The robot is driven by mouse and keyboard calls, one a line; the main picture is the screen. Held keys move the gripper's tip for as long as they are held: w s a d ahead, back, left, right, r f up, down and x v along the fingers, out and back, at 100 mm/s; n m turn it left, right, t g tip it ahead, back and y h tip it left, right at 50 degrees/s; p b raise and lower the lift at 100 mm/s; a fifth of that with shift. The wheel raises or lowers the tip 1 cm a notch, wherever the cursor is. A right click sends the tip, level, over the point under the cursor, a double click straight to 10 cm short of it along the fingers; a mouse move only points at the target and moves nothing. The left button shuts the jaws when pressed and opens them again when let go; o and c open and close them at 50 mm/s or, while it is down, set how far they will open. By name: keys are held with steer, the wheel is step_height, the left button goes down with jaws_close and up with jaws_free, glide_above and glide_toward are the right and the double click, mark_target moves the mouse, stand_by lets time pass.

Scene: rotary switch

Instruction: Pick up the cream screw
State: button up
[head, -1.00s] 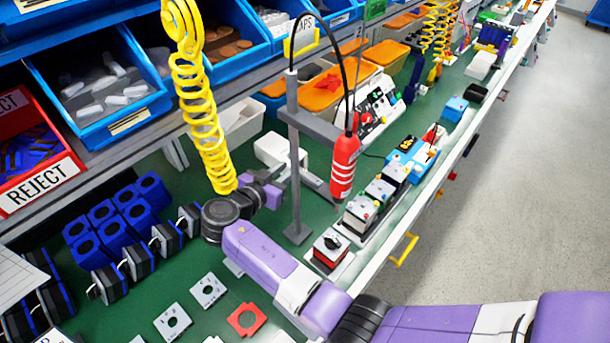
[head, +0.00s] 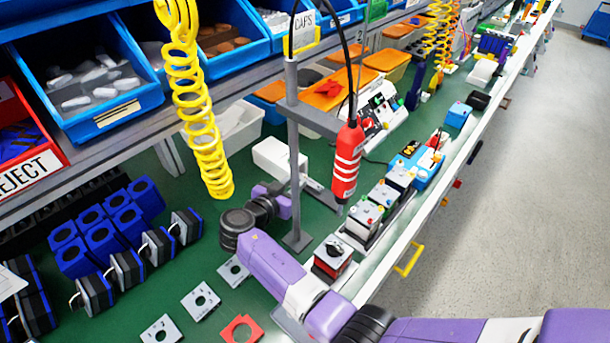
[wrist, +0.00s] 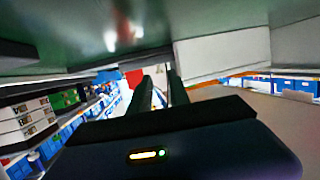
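I cannot make out a cream screw for certain in either view. My gripper (head: 280,200) is low over the green bench (head: 205,255), left of the grey post of the tool stand and just below a white box (head: 275,157). Its fingertips are partly hidden or too small to read in the head view. In the wrist view, two dark fingers (wrist: 160,92) stand apart with a bright gap between them and nothing seen held. A blue bin (head: 105,85) on the shelf holds pale parts that are too small to identify.
A red screwdriver (head: 347,160) hangs beside the post, and a yellow coil (head: 200,110) hangs left of my gripper. Blue and black housings (head: 100,235) crowd the bench at left. A switch with a black knob (head: 334,256) sits near the bench's front edge. Grey floor lies open at right.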

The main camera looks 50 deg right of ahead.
mark_target(304, 176)
steer(key=shift+x, duration=1.65)
steer(key=shift+r, duration=0.1)
jaws_close()
steer(key=shift+r, duration=0.1)
step_height(304, 176, up, 20)
steer(key=shift+b, duration=0.3)
steer(key=shift+r, duration=0.1)
step_height(304, 176, up, 3)
steer(key=shift+f+p, duration=0.2)
steer(key=shift+p, duration=0.45)
